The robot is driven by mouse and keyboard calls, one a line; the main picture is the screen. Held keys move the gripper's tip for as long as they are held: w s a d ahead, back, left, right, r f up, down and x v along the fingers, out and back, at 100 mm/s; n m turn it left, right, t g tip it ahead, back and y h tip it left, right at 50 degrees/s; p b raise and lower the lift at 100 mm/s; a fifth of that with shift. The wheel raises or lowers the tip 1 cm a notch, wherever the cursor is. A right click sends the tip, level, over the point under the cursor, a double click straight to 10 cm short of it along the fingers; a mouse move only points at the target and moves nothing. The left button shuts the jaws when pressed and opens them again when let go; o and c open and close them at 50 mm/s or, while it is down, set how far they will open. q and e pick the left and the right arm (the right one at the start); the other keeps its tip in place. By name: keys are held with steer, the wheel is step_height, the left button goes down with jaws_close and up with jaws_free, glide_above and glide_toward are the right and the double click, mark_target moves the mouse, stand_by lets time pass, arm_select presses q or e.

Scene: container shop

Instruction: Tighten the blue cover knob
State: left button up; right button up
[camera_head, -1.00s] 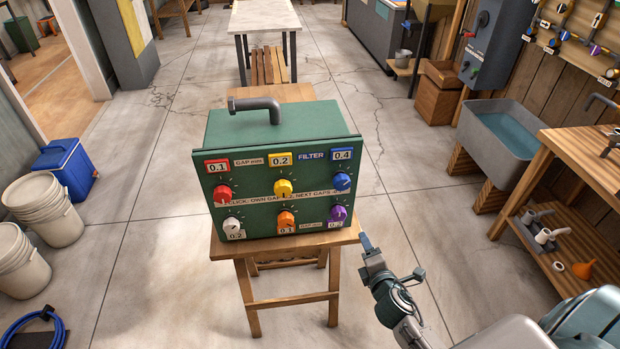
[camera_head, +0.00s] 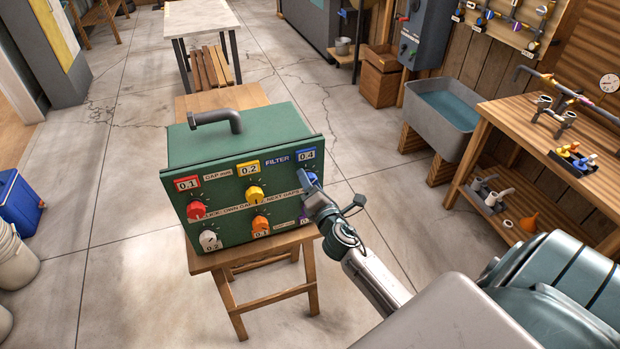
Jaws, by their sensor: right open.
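The blue knob (camera_head: 313,178) is at the right of the upper knob row on the green filter box (camera_head: 180,210), below the blue 0.4 label (camera_head: 307,154). My right gripper (camera_head: 305,187) is open at the knob and partly hides it. From this angle I cannot tell whether the fingers touch it or are around it. The purple knob below is mostly hidden by my gripper. My left gripper is not in view.
The box stands on a wooden stool (camera_head: 231,284). Red (camera_head: 196,210), yellow (camera_head: 254,194), white (camera_head: 208,240) and orange (camera_head: 260,224) knobs share its front. A sink (camera_head: 441,140) and a wooden workbench (camera_head: 510,119) stand at the right.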

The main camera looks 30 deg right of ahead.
steer(key=shift+w+d, duration=0.2)
steer(key=shift+w, duration=0.2)
steer(key=shift+c, duration=0.4)
steer(key=c, duration=0.9)
